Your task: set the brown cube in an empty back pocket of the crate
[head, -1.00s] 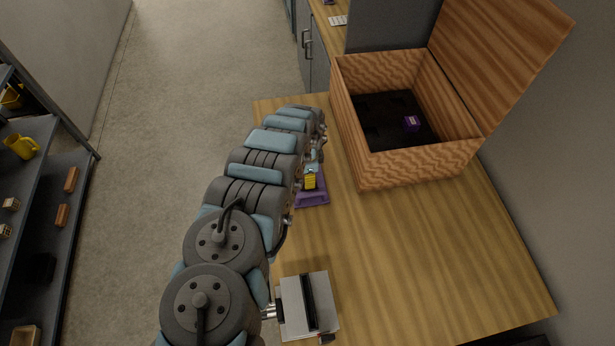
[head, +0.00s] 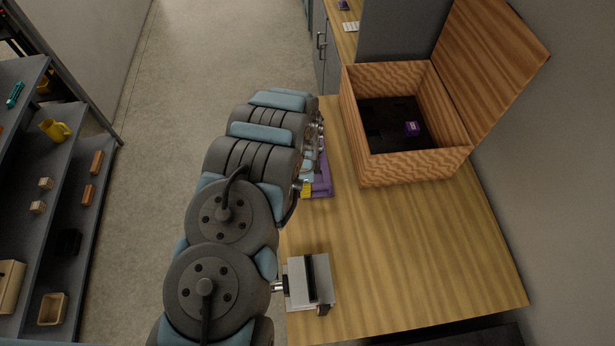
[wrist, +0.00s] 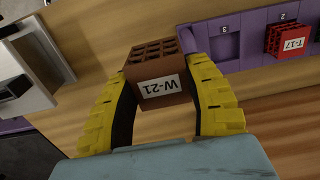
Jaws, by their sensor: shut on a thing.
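The brown cube (wrist: 160,83), with a lattice face and a label reading W-21, is between the yellow fingers of my gripper (wrist: 163,76) in the wrist view. My gripper is shut on it, over the wooden table beside a purple tray (wrist: 256,68). In the head view my arm hides the cube and most of the gripper. The open wooden crate (head: 418,167) stands at the table's far right, its lid tilted back. Its dark inside holds a purple cube (head: 411,129); the separate pockets are hard to make out.
The purple tray also shows beside my arm in the head view (head: 321,178). It holds a red cube (wrist: 287,40) labelled T-17; a pocket beside it looks empty. A grey-and-white device (head: 309,281) sits at the near left of the table. The table's middle is clear.

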